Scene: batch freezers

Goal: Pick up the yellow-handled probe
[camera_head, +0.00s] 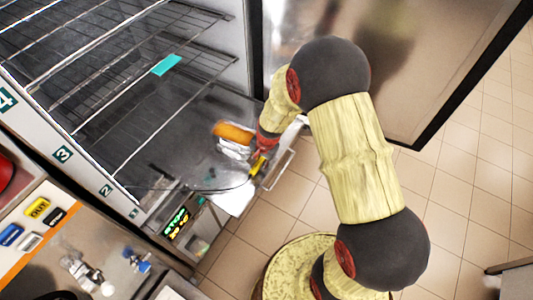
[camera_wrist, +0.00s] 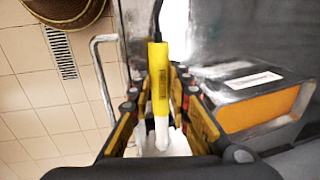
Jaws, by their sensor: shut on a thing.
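The yellow-handled probe (camera_wrist: 158,75) is between the fingers of my gripper (camera_wrist: 160,95) in the wrist view. Its yellow handle runs up the picture, a dark cable leaves its top, and a pale, whitish part shows at its lower end. My gripper is shut on the probe. In the head view, my gripper (camera_head: 258,165) is at the front edge of the freezer floor, beside a metal handle. A small yellow part there seems to be the probe, but it is too small to be sure.
An orange-fronted box (camera_wrist: 262,108) with a white label lies right of my gripper; it also shows in the head view (camera_head: 234,132). Wire shelves (camera_head: 150,90) are above it. A metal handle (camera_wrist: 103,75) is close on the left. An open door (camera_head: 400,60) stands at the right.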

